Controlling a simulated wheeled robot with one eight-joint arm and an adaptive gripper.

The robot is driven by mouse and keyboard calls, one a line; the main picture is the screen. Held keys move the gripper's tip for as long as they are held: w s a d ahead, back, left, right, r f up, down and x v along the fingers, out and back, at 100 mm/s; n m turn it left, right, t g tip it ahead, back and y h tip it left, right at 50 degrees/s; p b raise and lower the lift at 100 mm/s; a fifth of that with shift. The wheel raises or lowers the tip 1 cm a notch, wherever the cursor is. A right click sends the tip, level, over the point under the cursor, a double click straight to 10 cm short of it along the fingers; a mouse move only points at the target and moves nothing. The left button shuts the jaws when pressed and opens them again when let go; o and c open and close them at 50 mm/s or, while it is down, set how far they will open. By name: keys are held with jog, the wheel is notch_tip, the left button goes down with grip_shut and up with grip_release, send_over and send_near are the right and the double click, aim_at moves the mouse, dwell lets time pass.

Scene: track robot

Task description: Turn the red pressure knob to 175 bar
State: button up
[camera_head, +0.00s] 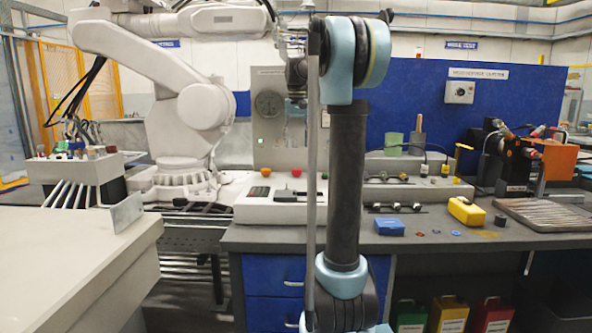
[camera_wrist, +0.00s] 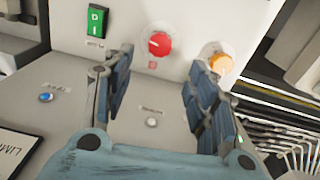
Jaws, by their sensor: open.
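The red knob (camera_wrist: 159,44) is in the wrist view, on a pale upright panel, with a light pointer mark on its face. My gripper (camera_wrist: 158,68) is open, its two blue-grey fingers apart at the left and right below the knob. Nothing is between the fingers, and they do not appear to close around the knob. In the head view, a round gauge (camera_head: 268,103) is on the grey panel behind my arm. Its reading is too small to tell. My arm hides part of that panel.
An orange knob (camera_wrist: 220,64) is right of the red one, close to the right finger. A green switch (camera_wrist: 95,22) is at the left. A blue button (camera_wrist: 46,97) and a pale button (camera_wrist: 151,123) are on the lower surface. A large white robot arm (camera_head: 195,105) stands left.

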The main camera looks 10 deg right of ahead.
aim_at(297, 173)
notch_tip(297, 173, down, 11)
jog(key=shift+r, duration=0.15)
jog(key=shift+c, duration=0.4)
jog(key=c, duration=1)
